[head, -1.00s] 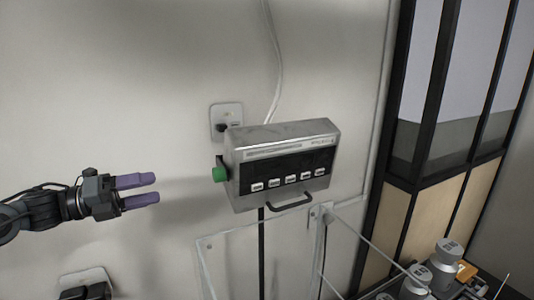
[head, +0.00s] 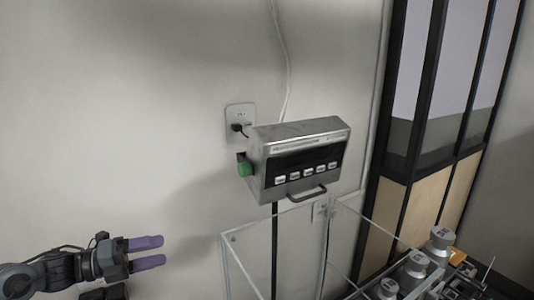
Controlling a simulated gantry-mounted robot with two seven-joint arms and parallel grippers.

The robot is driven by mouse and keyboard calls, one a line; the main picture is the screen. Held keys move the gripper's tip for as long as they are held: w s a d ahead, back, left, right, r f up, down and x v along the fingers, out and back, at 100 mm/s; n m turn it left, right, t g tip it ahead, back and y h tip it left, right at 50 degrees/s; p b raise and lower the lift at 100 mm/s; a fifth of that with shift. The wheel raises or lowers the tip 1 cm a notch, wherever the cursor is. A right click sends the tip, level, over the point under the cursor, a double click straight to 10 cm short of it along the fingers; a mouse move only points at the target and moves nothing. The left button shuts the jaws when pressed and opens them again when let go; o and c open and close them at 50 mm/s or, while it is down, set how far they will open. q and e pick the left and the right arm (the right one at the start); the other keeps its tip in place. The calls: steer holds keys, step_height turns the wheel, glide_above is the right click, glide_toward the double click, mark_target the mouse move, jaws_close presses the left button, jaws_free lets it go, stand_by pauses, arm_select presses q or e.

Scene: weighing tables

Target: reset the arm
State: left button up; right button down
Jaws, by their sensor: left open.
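My left gripper (head: 147,253) is at the lower left in the head view. Its two purple fingers point right and are apart, with nothing between them. It is left of and below the grey weighing display (head: 297,161), clear of it. The display has a dark front, a row of pale buttons and a green knob (head: 245,169) on its left side. My right gripper is not in view.
A clear-walled box (head: 237,262) stands below the display. Several metal weights (head: 415,264) stand at the lower right. A wall socket (head: 240,119) with a black plug is behind the display. Black-framed panels (head: 408,150) stand at the right. The wall left of the display is free.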

arm_select(q)
steer(key=s+d+f+n+g+h, duration=0.1)
steer(key=s+d+f, duration=0.4)
steer(key=f, duration=0.4)
steer(key=s+d+f+n+g+h, duration=0.1)
steer(key=s+d+f, duration=0.3)
steer(key=d+f, duration=0.45)
steer(key=s+d+f+n+t+y, duration=0.4)
steer(key=s+d+f+n+t, duration=0.1)
steer(key=s+d+f+n, duration=0.8)
steer(key=s+a+f+n+g+y, duration=0.1)
steer(key=s+a+n+g+y, duration=0.2)
steer(key=s+a+n+y, duration=0.65)
steer(key=s+a+f+n+g+y, duration=0.1)
steer(key=s+a+n+g+y, duration=0.25)
steer(key=s+a+n, duration=0.6)
steer(key=w+a+r+m+p, duration=0.1)
steer(key=r+p, duration=0.9)
steer(key=w+a+r+m+p, duration=0.1)
steer(key=w+r+p, duration=0.1)
steer(key=r+p, duration=0.8)
steer(key=shift+a+r+p, duration=0.2)
steer(key=shift+r+p, duration=0.2)
steer(key=shift+r, duration=0.1)
